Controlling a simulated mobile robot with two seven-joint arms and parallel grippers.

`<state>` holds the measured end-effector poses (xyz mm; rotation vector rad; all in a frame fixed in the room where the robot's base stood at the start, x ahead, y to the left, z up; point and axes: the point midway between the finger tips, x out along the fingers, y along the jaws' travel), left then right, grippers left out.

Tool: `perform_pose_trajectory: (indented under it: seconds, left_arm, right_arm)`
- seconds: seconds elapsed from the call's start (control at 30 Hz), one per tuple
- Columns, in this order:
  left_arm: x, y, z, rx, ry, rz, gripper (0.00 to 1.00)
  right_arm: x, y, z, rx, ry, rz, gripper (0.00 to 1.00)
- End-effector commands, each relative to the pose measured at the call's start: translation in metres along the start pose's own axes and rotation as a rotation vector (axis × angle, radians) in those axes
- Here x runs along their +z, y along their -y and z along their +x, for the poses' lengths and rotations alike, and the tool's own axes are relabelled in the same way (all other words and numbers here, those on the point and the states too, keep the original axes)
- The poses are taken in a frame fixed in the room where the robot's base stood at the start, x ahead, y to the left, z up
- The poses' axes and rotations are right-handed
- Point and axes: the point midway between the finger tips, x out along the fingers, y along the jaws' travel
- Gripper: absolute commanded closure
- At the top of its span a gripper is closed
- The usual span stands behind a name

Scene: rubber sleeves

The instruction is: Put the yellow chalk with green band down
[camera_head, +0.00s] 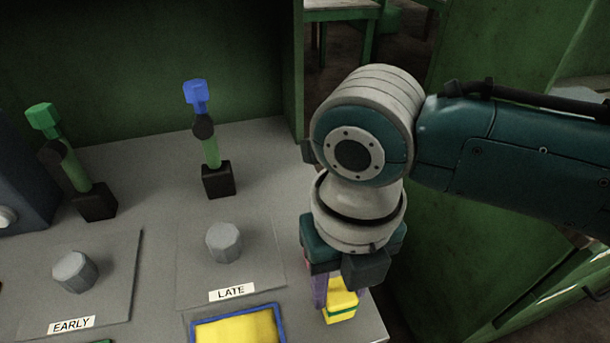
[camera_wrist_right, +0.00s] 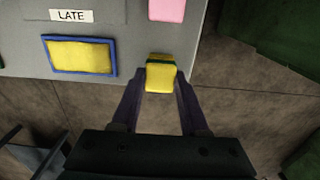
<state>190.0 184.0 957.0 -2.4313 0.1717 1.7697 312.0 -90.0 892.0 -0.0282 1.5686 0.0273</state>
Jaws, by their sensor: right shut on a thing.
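The yellow chalk with green band (camera_head: 341,301) is between the fingers of my right gripper (camera_head: 330,293), near the table's front right corner. In the right wrist view the chalk (camera_wrist_right: 161,77) overlaps the table edge, with the dark purple fingers of my right gripper (camera_wrist_right: 158,88) on either side. The gripper is shut on it. The green band shows at its far end in the wrist view and low on it in the head view. I cannot tell whether the chalk touches the table. My left gripper is not in view.
A yellow pad with a blue rim (camera_wrist_right: 80,56) lies left of the chalk, below the LATE label (camera_head: 232,292). A pink block (camera_wrist_right: 166,9) lies farther in. Grey knobs (camera_head: 224,242) and green sticks in black bases (camera_head: 218,181) stand left. Floor lies beyond the edge.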

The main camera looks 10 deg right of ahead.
Motion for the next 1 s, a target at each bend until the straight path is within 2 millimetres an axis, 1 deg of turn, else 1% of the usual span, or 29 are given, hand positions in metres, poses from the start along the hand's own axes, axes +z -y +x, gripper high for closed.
perform_pose_trajectory:
  seconds: [0.03, 0.1, 0.33, 0.47, 0.5, 0.73, 1.0]
  left_arm:
    - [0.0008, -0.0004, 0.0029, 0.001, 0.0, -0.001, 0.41]
    - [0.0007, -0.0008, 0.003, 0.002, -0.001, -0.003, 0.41]
    - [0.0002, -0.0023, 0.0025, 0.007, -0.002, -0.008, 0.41]
    - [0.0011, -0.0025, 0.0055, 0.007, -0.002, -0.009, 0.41]
    - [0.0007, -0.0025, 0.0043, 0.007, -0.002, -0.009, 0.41]
    - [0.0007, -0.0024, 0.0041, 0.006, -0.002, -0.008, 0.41]
    - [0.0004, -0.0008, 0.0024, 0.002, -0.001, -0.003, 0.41]
  right_arm:
    - [-0.0003, -0.0002, 0.0073, 0.0, -0.001, 0.0, 1.0]
    - [-0.0002, 0.0, 0.0103, 0.0, 0.0, 0.001, 1.0]
    - [0.0, 0.0001, 0.0098, 0.0, 0.001, 0.0, 1.0]
    - [0.0, 0.0002, 0.014, 0.0, 0.001, 0.001, 1.0]
    - [0.0, 0.0001, 0.0126, 0.0, 0.001, 0.001, 0.51]
    - [0.0, 0.0001, 0.0124, 0.0, 0.0, 0.001, 0.26]
    - [0.0, 0.0001, 0.01, 0.0, 0.001, 0.001, 0.26]
